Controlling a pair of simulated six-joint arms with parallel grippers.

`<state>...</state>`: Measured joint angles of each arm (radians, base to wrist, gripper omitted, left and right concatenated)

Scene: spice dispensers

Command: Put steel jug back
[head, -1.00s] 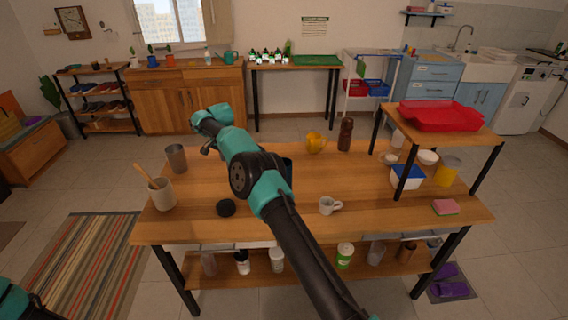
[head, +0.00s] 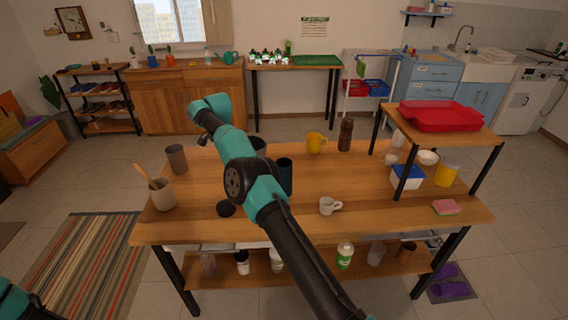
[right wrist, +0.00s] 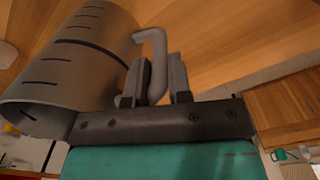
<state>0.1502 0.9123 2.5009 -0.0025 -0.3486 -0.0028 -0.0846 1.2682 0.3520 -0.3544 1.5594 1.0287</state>
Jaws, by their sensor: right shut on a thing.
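The steel jug (right wrist: 65,70) is a grey metal vessel with dark graduation slots, seen large and tilted in the right wrist view. My right gripper (right wrist: 161,82) is shut on its curved handle (right wrist: 155,50), with a finger on either side. In the head view my right arm reaches over the table and hides the gripper. A dark grey rim (head: 259,143) shows just behind the arm; I cannot tell for sure that it is the jug. My left gripper is out of view.
On the wooden table (head: 300,232) stand a grey cup (head: 176,158), a utensil pot (head: 161,193), a dark cylinder (head: 286,176), a white mug (head: 329,205), a yellow mug (head: 316,143) and a brown bottle (head: 345,134). A raised shelf with a red tray (head: 440,116) is at right.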

